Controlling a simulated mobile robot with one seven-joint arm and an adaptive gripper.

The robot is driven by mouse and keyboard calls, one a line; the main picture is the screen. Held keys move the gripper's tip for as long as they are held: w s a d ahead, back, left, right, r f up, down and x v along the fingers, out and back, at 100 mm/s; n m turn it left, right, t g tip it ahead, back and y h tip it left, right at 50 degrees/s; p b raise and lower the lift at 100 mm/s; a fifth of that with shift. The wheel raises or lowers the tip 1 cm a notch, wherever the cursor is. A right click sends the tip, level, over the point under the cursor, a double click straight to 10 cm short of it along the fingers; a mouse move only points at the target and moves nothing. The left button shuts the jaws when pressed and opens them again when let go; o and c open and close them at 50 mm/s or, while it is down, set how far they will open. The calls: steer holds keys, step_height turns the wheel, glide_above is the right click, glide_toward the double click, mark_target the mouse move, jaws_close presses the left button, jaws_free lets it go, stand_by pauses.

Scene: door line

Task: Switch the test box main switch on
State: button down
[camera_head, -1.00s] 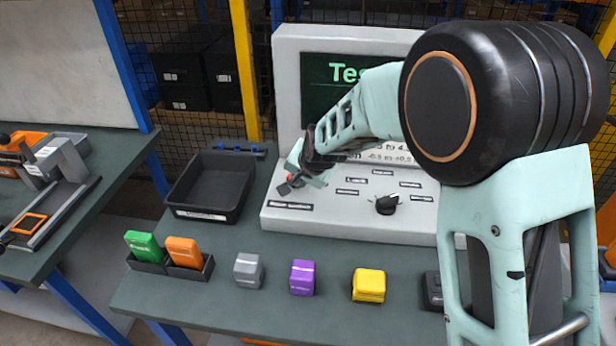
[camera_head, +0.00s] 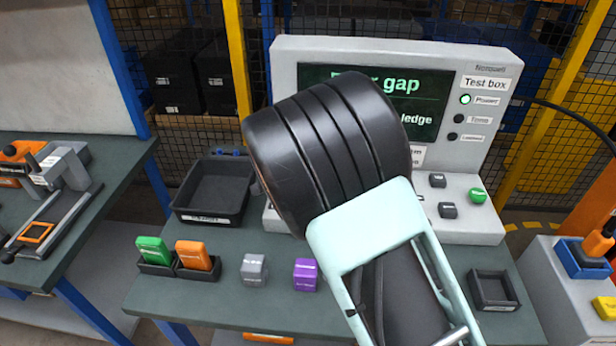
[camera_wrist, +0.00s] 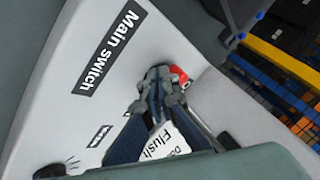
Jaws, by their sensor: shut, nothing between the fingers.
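The grey test box (camera_head: 480,225) stands on the bench; its dark screen (camera_head: 430,100) shows green and white text, partly covered by my arm. Its power lamp (camera_head: 465,100) looks lit pale green. In the wrist view the "Main switch" label (camera_wrist: 108,48) lies on the pale panel. A red part (camera_wrist: 179,75), apparently the main switch, shows just behind my gripper (camera_wrist: 163,88). My fingers are closed together at it and hide most of it. I cannot tell whether they touch it or how the switch is set. In the head view my arm hides gripper and switch.
A black tray (camera_head: 215,190) stands left of the test box. Green (camera_head: 151,250) and orange (camera_head: 194,254) blocks sit in a holder; grey (camera_head: 254,269) and purple (camera_head: 306,274) blocks stand at the front. An empty dark tray (camera_head: 492,291) lies at right. A dark knob (camera_wrist: 52,170) shows in the wrist view.

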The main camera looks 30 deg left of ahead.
steer(key=shift+a+m+t+h+p, duration=0.2)
steer(key=shift+a+m+h+p, duration=0.2)
steer(key=shift+m, duration=0.3)
steer(key=shift+a+m+t+h+p, duration=0.25)
steer(key=shift+m+h+p, duration=0.2)
steer(key=shift+m, duration=0.25)
steer(key=shift+a, duration=0.25)
steer(key=shift+a, duration=0.1)
steer(key=shift+w+a+r+b, duration=0.1)
steer(key=shift+a+b, duration=0.05)
steer(key=shift+b, duration=0.2)
